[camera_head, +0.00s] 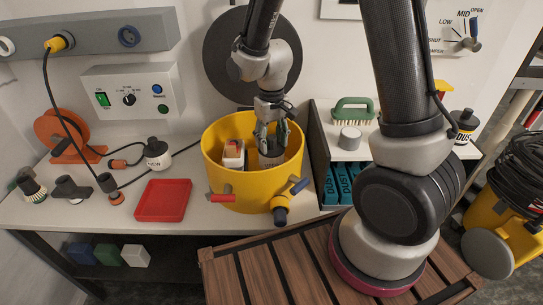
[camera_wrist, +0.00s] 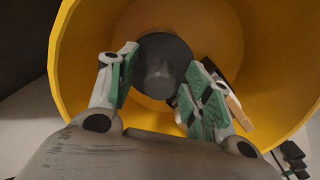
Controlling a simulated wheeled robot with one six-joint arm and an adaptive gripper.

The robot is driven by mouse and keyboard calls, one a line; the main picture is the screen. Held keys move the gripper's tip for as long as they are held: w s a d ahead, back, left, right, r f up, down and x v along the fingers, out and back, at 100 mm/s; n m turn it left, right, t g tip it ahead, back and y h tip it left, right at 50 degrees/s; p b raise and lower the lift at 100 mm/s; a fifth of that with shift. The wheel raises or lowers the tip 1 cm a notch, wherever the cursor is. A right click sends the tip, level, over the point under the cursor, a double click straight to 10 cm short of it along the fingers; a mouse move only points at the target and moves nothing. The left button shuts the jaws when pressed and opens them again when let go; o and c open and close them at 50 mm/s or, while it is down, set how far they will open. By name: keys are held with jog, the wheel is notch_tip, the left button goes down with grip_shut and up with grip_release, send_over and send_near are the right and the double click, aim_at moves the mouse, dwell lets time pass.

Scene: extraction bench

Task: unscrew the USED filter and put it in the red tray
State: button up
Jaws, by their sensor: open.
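A dark grey round filter (camera_wrist: 165,62) with a raised knob stands inside the yellow drum (camera_head: 225,180). In the head view the filter (camera_head: 271,160) is partly covered by my fingers, and I cannot read its label. My gripper (camera_head: 271,138) reaches down into the drum from above. In the wrist view my gripper (camera_wrist: 163,90) is open, with one green-padded finger on either side of the filter's knob. I cannot tell whether the pads touch it. The red tray (camera_head: 163,200) lies empty on the bench, left of the drum.
A white box-like item (camera_head: 233,153) with a red top stands inside the drum, left of my gripper. Red and blue latches and a yellow port (camera_head: 280,208) stick out of the drum's front. A dark shelf (camera_head: 318,150) stands close on the right. A cable crosses the bench at left.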

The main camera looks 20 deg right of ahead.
jog(key=m, duration=0.6)
jog(key=shift+m, duration=0.4)
jog(key=m, duration=0.3)
jog(key=shift+m, duration=0.4)
jog(key=m, duration=0.4)
